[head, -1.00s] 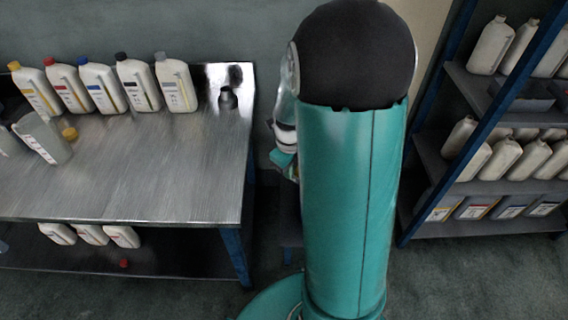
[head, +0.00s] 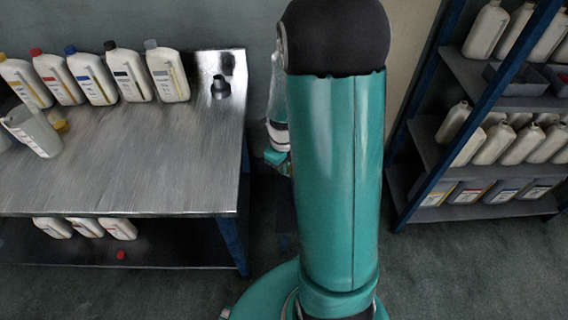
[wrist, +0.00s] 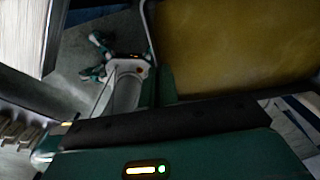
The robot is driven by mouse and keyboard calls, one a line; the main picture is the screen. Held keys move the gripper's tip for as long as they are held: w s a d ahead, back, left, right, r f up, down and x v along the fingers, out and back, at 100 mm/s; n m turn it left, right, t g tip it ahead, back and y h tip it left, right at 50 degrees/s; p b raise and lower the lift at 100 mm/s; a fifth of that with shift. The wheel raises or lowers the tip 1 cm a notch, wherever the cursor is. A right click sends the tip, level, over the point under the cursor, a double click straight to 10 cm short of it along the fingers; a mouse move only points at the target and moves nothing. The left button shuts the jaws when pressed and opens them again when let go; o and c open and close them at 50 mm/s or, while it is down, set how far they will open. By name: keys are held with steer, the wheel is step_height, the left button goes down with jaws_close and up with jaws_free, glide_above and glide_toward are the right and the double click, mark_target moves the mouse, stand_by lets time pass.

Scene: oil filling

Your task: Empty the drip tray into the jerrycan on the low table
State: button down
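A broad amber-brown surface, which looks like oil in the drip tray (wrist: 235,45), fills the upper right of the wrist view. A thin pale rim runs down its left side. My gripper's dark and teal body (wrist: 165,135) crosses the lower wrist view, right against the tray's near side. In the head view my arm hides the gripper and the tray. A dark low piece of furniture (head: 286,222), perhaps the low table, shows partly behind my arm. I cannot make out the jerrycan.
A steel workbench (head: 120,180) stands at left, with several capped bottles (head: 168,75) along its back and a clear jug (head: 33,132) at its left. White bottles lie on its lower shelf. A blue-framed rack (head: 425,135) of bottles stands at right. Floor shows between them.

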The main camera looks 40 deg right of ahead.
steer(key=shift+r, duration=0.15)
steer(key=shift+w+d+r+g+y, duration=0.1)
steer(key=shift+r+g+y, duration=0.15)
steer(key=shift+r, duration=0.3)
steer(key=shift+w+d+r+g+y, duration=0.1)
steer(key=shift+r+g+y, duration=0.15)
steer(key=shift+r, duration=0.25)
steer(key=shift+r, duration=0.15)
stand_by(1.0)
steer(key=shift+w+d+r+g+y, duration=0.15)
steer(key=shift+r+g+y, duration=0.1)
steer(key=shift+r, duration=0.45)
steer(key=shift+w+d+r+g+y, duration=0.15)
steer(key=shift+r+g, duration=0.1)
steer(key=shift+r, duration=0.5)
stand_by(0.4)
steer(key=shift+r, duration=0.15)
steer(key=shift+w+d+r+g+y, duration=0.15)
steer(key=shift+r+g+y, duration=0.1)
steer(key=shift+r, duration=0.25)
steer(key=shift+w+d+r+g+y, duration=0.1)
steer(key=shift+w+r+g+y, duration=0.15)
steer(key=shift+r, duration=0.3)
steer(key=shift+w+d+r+g+y, duration=0.1)
steer(key=shift+d+r+g+y, duration=0.15)
steer(key=shift+r, duration=0.25)
steer(key=shift+a, duration=0.1)
steer(key=shift+w+r, duration=0.1)
steer(key=shift+r, duration=0.05)
stand_by(0.6)
